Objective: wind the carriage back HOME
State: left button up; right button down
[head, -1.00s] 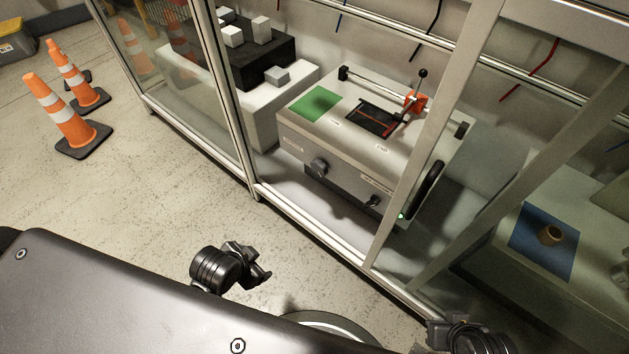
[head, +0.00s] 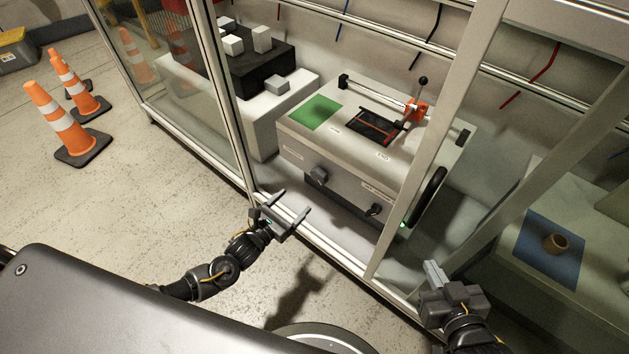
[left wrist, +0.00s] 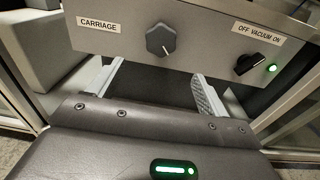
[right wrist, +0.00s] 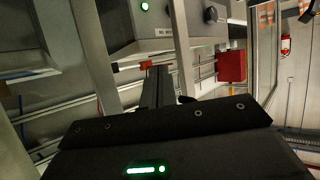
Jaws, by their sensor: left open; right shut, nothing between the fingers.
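The drum pump unit is a grey box (head: 345,185) inside a glazed enclosure. On its top, an orange-red carriage (head: 415,111) with a black ball-topped lever sits near the right end of a rail, by the END label (head: 383,156). The knob under the CARRIAGE label (left wrist: 97,24) is dark and faceted (left wrist: 160,39); it also shows in the head view (head: 318,176). My left gripper (head: 296,201) is open in front of the box, its fingers (left wrist: 158,73) below the knob in the left wrist view, not touching it. My right gripper (head: 431,266) is shut and empty by the enclosure's front.
A vacuum switch (left wrist: 250,63) with a green light is right of the knob. A green patch (head: 314,112) lies left on the box top. Enclosure posts (head: 427,140) stand close to both arms. Traffic cones (head: 62,125) stand on the floor at left.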

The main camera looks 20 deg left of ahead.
aim_at(317, 178)
pick_arm(q)
jog(key=shift+w+a+r+m, duration=0.1)
jog(key=shift+w+r+m, duration=0.1)
jog(key=shift+m, duration=0.7)
pick_arm(e)
jog(key=shift+a+r, duration=0.15)
jog(key=shift+r, duration=0.15)
pick_arm(q)
jog(key=b+x, duration=0.2)
jog(key=x, duration=0.7)
jog(key=shift+w+d, duration=0.25)
pick_arm(e)
jog(key=a+r+t+y, duration=0.1)
jog(key=r, duration=0.1)
jog(key=a+r+n+t+y, duration=0.1)
jog(key=r, duration=0.1)
jog(key=a+r+t+y, duration=0.2)
jog(key=shift+w+a+r+n, duration=0.1)
jog(key=shift+w+r+n, duration=0.05)
jog(key=shift+r+n, duration=0.2)
pick_arm(q)
jog(key=shift+w+d+r, duration=0.1)
jog(key=shift+w+d, duration=0.1)
jog(key=shift+w, duration=0.3)
pick_arm(e)
jog(key=shift+a+r+t+y, duration=0.3)
jog(key=shift+r+t+y, duration=0.1)
jog(key=shift+r+y, duration=0.15)
pick_arm(q)
jog(key=c, duration=1)
